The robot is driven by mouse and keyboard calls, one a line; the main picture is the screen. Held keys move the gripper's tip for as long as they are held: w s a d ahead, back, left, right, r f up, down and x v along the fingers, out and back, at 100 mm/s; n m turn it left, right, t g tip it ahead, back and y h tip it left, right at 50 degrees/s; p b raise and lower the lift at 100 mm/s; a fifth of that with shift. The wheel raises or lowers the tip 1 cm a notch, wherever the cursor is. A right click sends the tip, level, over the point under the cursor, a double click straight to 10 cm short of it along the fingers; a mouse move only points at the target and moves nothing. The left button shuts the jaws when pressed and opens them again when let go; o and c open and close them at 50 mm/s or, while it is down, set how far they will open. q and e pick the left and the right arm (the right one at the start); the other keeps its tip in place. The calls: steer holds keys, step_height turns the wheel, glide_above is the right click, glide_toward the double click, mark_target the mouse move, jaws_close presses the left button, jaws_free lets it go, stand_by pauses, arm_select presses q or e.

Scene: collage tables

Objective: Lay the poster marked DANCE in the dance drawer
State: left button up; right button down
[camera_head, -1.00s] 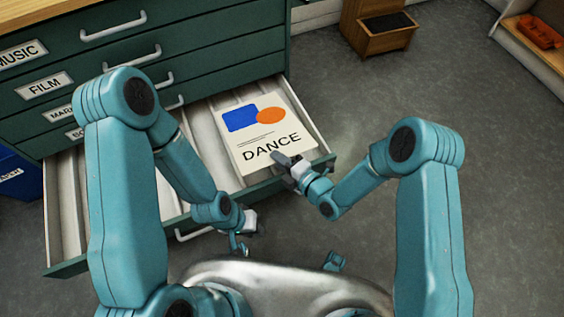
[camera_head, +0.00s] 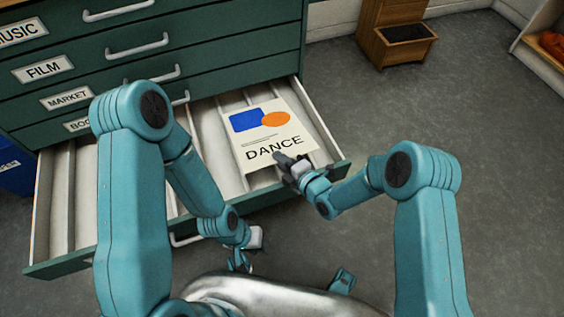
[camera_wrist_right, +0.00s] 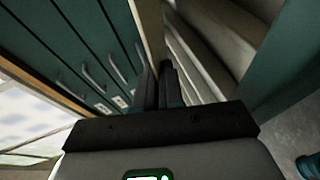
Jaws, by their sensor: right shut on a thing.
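The cream poster marked DANCE (camera_head: 260,137), with a blue block and an orange oval, is over the right part of the open drawer (camera_head: 75,258). My right gripper (camera_head: 284,160) is shut on its near edge, by the word DANCE. The drawer has a pale inside with long dividers and a green front. I cannot tell whether the poster touches its floor. In the right wrist view the fingers (camera_wrist_right: 166,85) are together, with the drawer's inside to the right. My left gripper (camera_head: 248,252) hangs low in front of the drawer; its jaw opening cannot be made out.
The green cabinet (camera_head: 220,50) has shut drawers labelled MUSIC, FILM and MARKET above the open one. A blue bin (camera_head: 17,172) stands at the far left. A wooden box unit (camera_head: 395,40) stands at the back, and a shelf with an orange thing is at the right. Grey floor is clear between.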

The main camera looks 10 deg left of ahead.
steer(key=c, duration=0.8)
jaws_free()
steer(key=shift+s+d+r+p, duration=0.45)
steer(key=shift+s+d, duration=0.35)
steer(key=shift+s, duration=0.4)
steer(key=shift+s+d+r+p, duration=0.45)
steer(key=shift+s+d, duration=0.35)
steer(key=shift+s, duration=0.35)
steer(key=shift+s+d+r+p, duration=0.3)
steer(key=shift+s+d+p, duration=0.4)
steer(key=shift+s, duration=0.5)
steer(key=shift+d, duration=0.15)
